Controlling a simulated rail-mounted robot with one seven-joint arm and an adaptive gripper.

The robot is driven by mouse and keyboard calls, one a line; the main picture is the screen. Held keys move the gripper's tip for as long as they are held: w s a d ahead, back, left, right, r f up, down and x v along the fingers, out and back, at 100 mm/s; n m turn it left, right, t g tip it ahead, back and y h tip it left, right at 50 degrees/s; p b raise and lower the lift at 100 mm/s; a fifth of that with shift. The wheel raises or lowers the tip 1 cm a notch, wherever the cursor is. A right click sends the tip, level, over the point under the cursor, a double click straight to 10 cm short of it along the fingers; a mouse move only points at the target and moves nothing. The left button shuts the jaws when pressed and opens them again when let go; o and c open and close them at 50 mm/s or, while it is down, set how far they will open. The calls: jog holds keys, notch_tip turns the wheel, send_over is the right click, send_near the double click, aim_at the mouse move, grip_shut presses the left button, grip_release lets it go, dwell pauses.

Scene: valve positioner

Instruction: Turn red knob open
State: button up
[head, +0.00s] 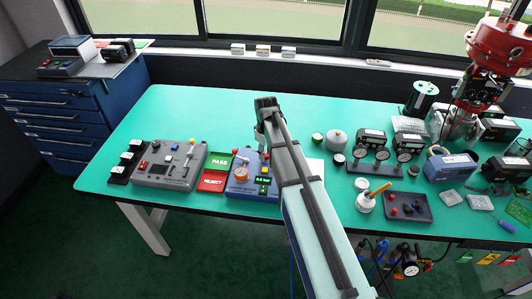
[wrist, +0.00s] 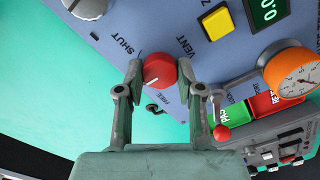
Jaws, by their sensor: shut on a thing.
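The red knob (wrist: 160,70) sits on the blue panel (wrist: 190,60) in the wrist view, with a short white mark near its lower left edge. My gripper (wrist: 161,68) has one finger on each side of the knob and is shut on it. The word SHUT is printed to the knob's upper left and VENT to its upper right.
A yellow button (wrist: 217,22), a green display (wrist: 266,12) and an orange-rimmed gauge (wrist: 293,72) share the panel. A red-balled lever (wrist: 221,132) stands close to my right finger. A grey control box (head: 170,165) and PASS and REJECT trays (head: 212,181) lie left of the panel.

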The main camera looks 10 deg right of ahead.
dwell(0.3)
jog(key=o, duration=1.2)
jog(key=shift+c, duration=0.2)
jog(key=shift+r, duration=0.1)
notch_tip(320, 180, up, 12)
